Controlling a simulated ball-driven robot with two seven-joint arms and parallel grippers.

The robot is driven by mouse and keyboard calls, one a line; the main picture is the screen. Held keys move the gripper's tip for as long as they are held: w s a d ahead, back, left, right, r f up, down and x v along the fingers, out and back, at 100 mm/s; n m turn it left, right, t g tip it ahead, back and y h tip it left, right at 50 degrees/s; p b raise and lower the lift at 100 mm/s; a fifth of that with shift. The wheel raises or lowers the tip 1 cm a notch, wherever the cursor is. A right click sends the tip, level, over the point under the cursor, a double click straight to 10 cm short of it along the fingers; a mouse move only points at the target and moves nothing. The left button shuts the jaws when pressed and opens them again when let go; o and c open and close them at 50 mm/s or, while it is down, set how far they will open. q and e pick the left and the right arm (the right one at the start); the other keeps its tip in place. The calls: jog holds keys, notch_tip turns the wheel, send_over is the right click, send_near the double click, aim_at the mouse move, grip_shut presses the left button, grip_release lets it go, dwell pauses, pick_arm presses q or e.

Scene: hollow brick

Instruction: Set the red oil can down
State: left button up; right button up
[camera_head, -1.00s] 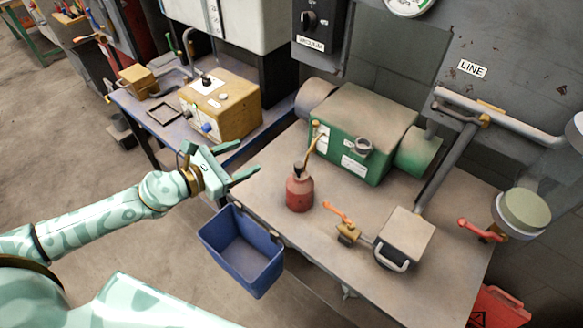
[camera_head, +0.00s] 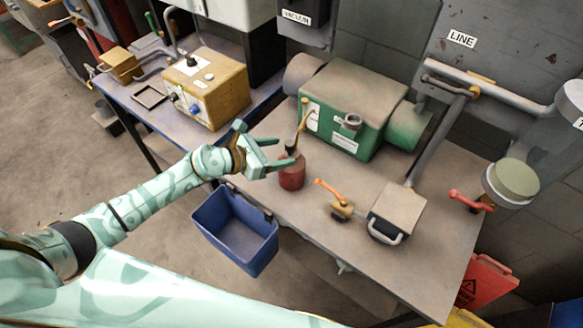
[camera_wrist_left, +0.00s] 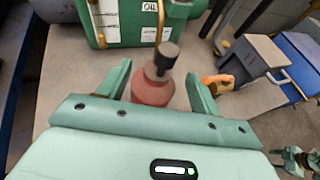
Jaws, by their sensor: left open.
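The red oil can (camera_head: 291,176) stands upright on the grey-beige workbench (camera_head: 330,240), in front of the green pump unit. It has a dark cap and a thin brass spout. My left gripper (camera_head: 287,152) is open at the can, its fingers partly hiding the can's upper part in the head view. In the left wrist view the can (camera_wrist_left: 153,90) lies between the two spread fingers (camera_wrist_left: 160,85), with gaps visible on both sides. I cannot tell whether a finger touches it.
The green pump unit (camera_head: 352,108) stands just behind the can. A blue bin (camera_head: 236,228) hangs at the bench's front edge. A yellow box (camera_head: 208,88) sits on the left bench.

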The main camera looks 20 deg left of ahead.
aim_at(289, 153)
pick_arm(q)
jog(key=x, duration=0.4)
jog(key=shift+f+b, duration=0.15)
jog(key=shift+b, duration=0.2)
jog(key=shift+c, duration=0.3)
grip_shut()
